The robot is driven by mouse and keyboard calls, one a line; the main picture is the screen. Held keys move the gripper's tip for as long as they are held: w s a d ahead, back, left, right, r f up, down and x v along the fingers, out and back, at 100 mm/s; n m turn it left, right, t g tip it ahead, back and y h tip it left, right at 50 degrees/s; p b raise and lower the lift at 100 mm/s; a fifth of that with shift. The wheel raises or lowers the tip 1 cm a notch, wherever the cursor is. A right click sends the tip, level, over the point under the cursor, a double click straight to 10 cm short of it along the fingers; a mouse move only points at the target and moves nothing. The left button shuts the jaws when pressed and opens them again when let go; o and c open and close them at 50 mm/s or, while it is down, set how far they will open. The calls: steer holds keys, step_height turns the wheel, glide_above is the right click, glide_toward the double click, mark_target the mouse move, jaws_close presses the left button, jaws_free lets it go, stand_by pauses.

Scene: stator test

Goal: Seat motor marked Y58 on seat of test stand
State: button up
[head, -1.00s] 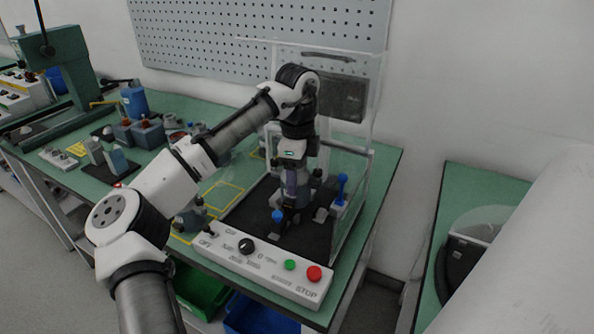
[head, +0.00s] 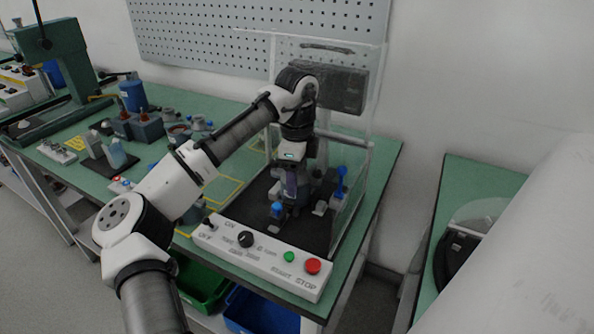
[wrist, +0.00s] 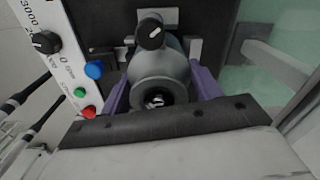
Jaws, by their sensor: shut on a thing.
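My gripper (head: 291,196) is low over the black bed of the test stand (head: 258,212), inside its clear guard. In the wrist view its purple fingers (wrist: 160,92) are shut on a grey round motor (wrist: 160,68), one finger on each side. The motor's dark round end and bore face the camera. A black round knob (wrist: 151,33) shows just beyond the motor. In the head view the motor is mostly hidden by the gripper. I cannot read any marking on it, and whether it touches the seat is hidden.
The control panel (head: 262,262) with a dial, green button and red STOP button lies along the stand's front. Blue-knobbed levers (head: 341,178) stand beside the gripper. The clear guard (head: 372,150) rises at the right. Other motors and parts crowd the green bench at left.

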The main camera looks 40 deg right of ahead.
steer(key=shift+f, duration=0.25)
steer(key=o, duration=1.8)
steer(key=shift+s, duration=0.1)
steer(key=shift+c, duration=0.2)
